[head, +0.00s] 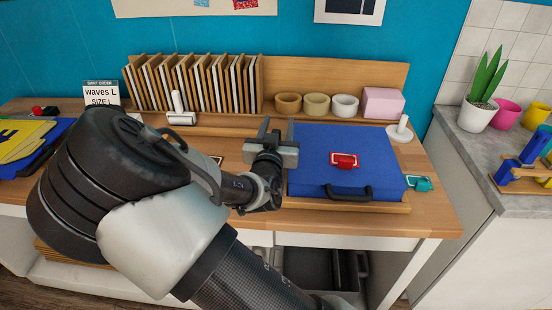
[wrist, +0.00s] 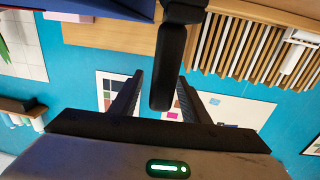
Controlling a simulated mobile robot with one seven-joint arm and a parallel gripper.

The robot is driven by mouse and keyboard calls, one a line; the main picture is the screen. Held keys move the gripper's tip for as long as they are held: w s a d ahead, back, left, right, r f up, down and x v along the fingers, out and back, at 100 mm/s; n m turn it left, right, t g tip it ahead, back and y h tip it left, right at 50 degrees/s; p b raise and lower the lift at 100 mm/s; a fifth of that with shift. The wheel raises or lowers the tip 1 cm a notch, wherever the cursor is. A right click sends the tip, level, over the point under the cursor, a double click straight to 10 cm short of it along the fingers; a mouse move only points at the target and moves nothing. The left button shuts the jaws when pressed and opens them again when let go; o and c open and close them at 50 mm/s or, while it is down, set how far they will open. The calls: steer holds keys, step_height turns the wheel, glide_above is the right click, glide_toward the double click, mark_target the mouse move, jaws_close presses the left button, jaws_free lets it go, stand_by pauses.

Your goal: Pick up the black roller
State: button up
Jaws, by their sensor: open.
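In the wrist view, which is upside down, the black roller's (wrist: 166,65) rounded handle shows between the fingers of my gripper (wrist: 159,82). A gap shows on both sides of the handle, so the fingers look apart from it. The roller's lower part reaches the top edge of the picture and is partly cut off. In the head view my gripper (head: 277,132) is open just left of the blue case-like press (head: 315,145). I cannot make out the black roller there; my gripper and arm seem to hide it.
A slotted rack (head: 195,82) and white roller (head: 181,117) stand behind left. Tape rolls (head: 316,104), a pink box (head: 384,103) and a white-handled tool (head: 400,130) are at the back right. The press, with a black front handle (head: 349,193), is close on the right.

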steer(key=shift+c, duration=0.2)
jaws_close()
step_height(320, 180, up, 10)
steer(key=p, duration=0.2)
stand_by(0.3)
steer(key=c, duration=0.9)
jaws_free()
jaws_close()
